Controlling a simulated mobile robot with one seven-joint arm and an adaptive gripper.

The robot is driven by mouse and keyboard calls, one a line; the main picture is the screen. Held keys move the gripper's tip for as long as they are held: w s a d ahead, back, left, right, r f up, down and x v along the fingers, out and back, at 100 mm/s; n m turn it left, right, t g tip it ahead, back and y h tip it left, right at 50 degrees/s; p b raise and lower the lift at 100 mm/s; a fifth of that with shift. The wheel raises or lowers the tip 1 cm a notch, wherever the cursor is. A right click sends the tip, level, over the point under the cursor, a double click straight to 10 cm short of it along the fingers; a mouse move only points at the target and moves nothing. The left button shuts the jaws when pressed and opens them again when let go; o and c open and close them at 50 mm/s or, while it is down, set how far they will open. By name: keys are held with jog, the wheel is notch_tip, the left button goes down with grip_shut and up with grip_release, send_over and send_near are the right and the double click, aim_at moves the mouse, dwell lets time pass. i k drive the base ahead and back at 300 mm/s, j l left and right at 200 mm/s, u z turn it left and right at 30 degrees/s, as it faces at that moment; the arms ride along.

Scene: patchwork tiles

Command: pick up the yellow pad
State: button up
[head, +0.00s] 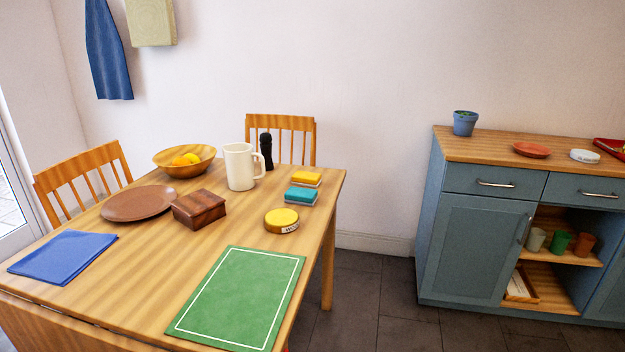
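A yellow rectangular pad (306,177) with a pale underside lies on the wooden table (150,268), near its far right corner. A teal pad (301,195) of similar shape lies just in front of it; I cannot tell whether they touch. A round container with a yellow top (281,217) and a pale label on its side sits nearer to me. My gripper is not in view.
A white mug (239,167), a black pepper mill (266,152), a fruit bowl (184,163), a brown box (199,209) and a plate (138,203) stand left of the pads. A green mat (238,298) lies in front. A blue cabinet (478,225) stands right, across open floor.

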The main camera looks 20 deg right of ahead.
aim_at(306, 178)
jog(key=l+u, duration=0.3)
jog(key=l, duration=0.95)
jog(key=i+l+u, duration=0.1)
jog(key=l, duration=0.3)
jog(key=i+l+u, duration=0.1)
jog(key=l, duration=0.3)
jog(key=i+l, duration=0.15)
jog(key=l, duration=0.25)
jog(key=i+l, duration=0.2)
jog(key=l, duration=0.15)
jog(key=i+l+u, duration=0.1)
jog(key=l, duration=0.3)
jog(key=i+l+u, duration=0.1)
jog(key=i+l, duration=0.35)
jog(key=i, duration=0.15)
jog(key=i+l, duration=0.15)
jog(key=i, duration=0.1)
